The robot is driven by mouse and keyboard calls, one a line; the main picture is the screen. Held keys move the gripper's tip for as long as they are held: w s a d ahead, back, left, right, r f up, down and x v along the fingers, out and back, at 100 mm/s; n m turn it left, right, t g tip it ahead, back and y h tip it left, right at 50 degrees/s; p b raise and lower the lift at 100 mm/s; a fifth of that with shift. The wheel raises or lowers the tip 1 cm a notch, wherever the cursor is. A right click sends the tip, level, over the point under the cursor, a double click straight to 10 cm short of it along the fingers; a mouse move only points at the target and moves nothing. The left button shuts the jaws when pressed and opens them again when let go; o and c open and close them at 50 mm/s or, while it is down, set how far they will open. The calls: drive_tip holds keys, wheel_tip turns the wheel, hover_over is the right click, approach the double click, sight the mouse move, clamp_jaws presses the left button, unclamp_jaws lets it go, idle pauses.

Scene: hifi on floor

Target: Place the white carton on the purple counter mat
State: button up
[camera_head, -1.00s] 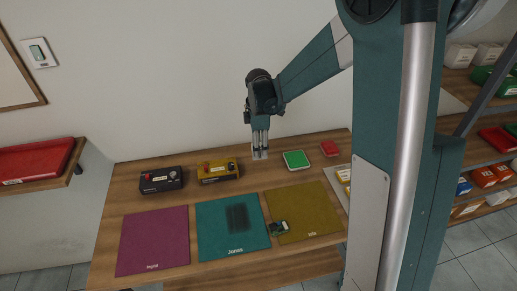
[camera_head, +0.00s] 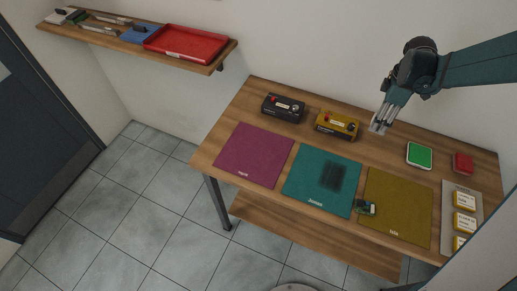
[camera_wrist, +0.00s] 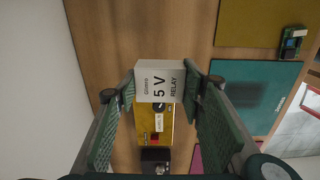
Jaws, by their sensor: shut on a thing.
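In the head view my gripper (camera_head: 379,124) is over the back of the wooden counter, right of the yellow box, and the carton shows only as a small pale patch at the fingertips. The purple counter mat (camera_head: 254,155) lies flat at the counter's left end, bare apart from a name label. It is left of my gripper and closer to the front edge.
A black box (camera_head: 283,107) and a yellow box (camera_head: 337,125) stand behind the mats. A teal mat (camera_head: 300,180) with a dark patch and an olive mat (camera_head: 400,205) lie to the right. A small circuit board (camera_head: 366,208) lies at the olive mat's left edge. A green-topped item (camera_head: 419,155) is farther right.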

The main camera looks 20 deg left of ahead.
drive_tip(key=s+a+n, duration=0.1)
drive_tip(key=s+a, duration=0.2)
drive_tip(key=a, duration=0.8)
drive_tip(key=s+a+n, duration=0.1)
drive_tip(key=s+a, duration=0.2)
drive_tip(key=a, duration=0.8)
drive_tip(key=n, duration=0.3)
hover_over(260, 143)
drive_tip(key=shift+w+r, duration=0.1)
drive_tip(key=shift+r, duration=0.25)
drive_tip(key=shift+f, duration=0.1)
drive_tip(key=shift+f, duration=2.8)
drive_tip(key=shift+f, duration=0.1)
drive_tip(key=shift+f, duration=2)
drive_tip(key=shift+f, duration=0.2)
